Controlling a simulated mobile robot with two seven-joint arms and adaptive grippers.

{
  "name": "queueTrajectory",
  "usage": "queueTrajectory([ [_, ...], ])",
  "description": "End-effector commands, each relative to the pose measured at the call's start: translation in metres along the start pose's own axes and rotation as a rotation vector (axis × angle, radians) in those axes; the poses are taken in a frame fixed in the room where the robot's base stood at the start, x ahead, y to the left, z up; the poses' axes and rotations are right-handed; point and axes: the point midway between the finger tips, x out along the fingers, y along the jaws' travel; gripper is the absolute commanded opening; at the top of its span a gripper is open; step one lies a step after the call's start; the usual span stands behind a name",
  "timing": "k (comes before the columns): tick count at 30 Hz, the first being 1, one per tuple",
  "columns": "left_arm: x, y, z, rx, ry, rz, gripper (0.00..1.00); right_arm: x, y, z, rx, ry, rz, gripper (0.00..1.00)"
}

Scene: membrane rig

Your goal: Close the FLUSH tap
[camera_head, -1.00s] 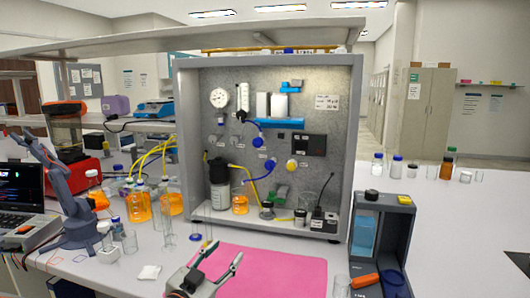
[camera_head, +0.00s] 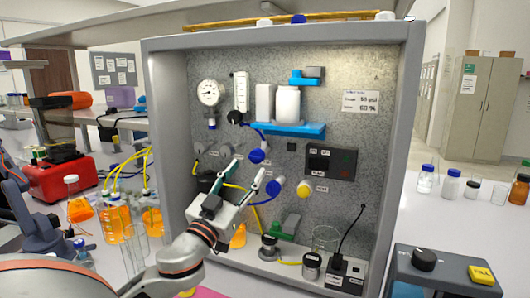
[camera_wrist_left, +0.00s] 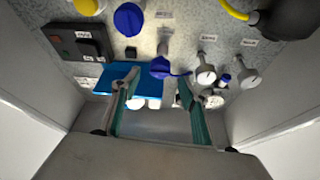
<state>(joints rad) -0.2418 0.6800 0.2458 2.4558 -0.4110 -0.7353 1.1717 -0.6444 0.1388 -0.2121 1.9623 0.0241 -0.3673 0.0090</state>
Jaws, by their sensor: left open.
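The panel carries an upper blue knob (camera_head: 257,155), a lower blue knob (camera_head: 273,188) and a yellow-and-white knob (camera_head: 304,190). Their labels are too small to read, so I cannot tell which tap is FLUSH. My left gripper (camera_head: 246,171) is open and empty in front of the panel, its fingertips close to the blue knobs in the picture. In the left wrist view, the open fingers (camera_wrist_left: 154,88) point at the panel, with the upper blue knob (camera_wrist_left: 160,67) beyond and between them. The lower blue knob (camera_wrist_left: 130,18) is above it there. My right gripper is not in view.
The grey cabinet frame (camera_head: 400,130) encloses the panel on both sides. A blue shelf (camera_head: 300,130) holds white containers. A black-capped bottle (camera_head: 312,265) and a beaker (camera_head: 326,238) stand on the cabinet floor. Orange-filled bottles (camera_head: 115,222) stand left.

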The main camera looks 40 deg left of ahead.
Motion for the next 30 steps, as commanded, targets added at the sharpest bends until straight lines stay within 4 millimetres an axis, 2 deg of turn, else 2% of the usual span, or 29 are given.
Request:
queueTrajectory([
  [7,0.033,0.0,-0.003,0.004,0.003,0.001,0.44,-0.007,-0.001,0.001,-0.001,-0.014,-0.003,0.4],
  [15,0.067,0.0,-0.002,0.003,0.001,0.0,0.44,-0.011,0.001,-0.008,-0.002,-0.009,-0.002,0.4],
  [20,0.075,0.0,0.0,0.002,0.0,0.0,0.44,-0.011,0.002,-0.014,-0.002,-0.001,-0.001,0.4],
  [28,0.075,0.0,0.0,0.002,-0.001,0.0,0.44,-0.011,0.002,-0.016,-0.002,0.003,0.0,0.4],
  [30,0.075,0.0,0.0,0.002,-0.001,0.0,0.26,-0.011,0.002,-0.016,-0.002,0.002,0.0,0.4],
])
